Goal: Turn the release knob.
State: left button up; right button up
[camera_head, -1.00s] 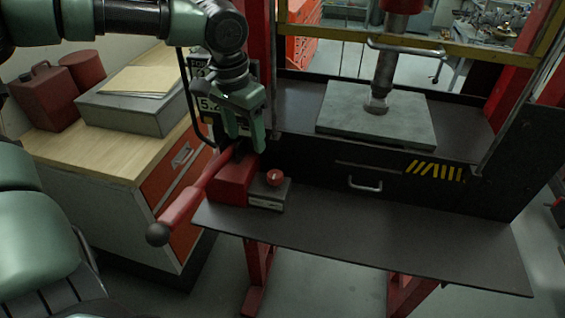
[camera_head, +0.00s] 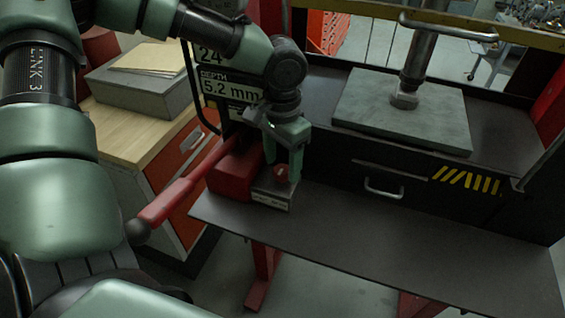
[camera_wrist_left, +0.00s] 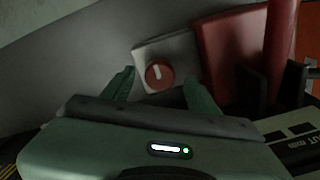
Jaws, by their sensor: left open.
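The release knob (camera_head: 280,174) is a small round red knob with a white mark, on a grey block (camera_head: 273,195) beside the red pump body (camera_head: 236,176). In the left wrist view the knob (camera_wrist_left: 159,74) faces the camera between the fingers, its white mark pointing nearly straight up. My left gripper (camera_head: 286,168) points down at the knob in the head view. Its two green fingers (camera_wrist_left: 160,92) are open on either side of the knob, apart from it as far as I can see. The right gripper is not in view.
A red lever (camera_head: 175,198) with a black ball end slants out left of the pump body. The black bench plate (camera_head: 400,250) is clear to the right. A press plate (camera_head: 400,110) and a drawer handle (camera_head: 384,190) lie behind. A wooden-top cabinet (camera_head: 130,135) stands left.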

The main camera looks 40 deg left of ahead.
pick_arm(q)
jog(key=shift+f, duration=0.7)
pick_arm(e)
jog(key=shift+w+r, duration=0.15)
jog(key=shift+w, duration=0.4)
pick_arm(q)
grip_shut()
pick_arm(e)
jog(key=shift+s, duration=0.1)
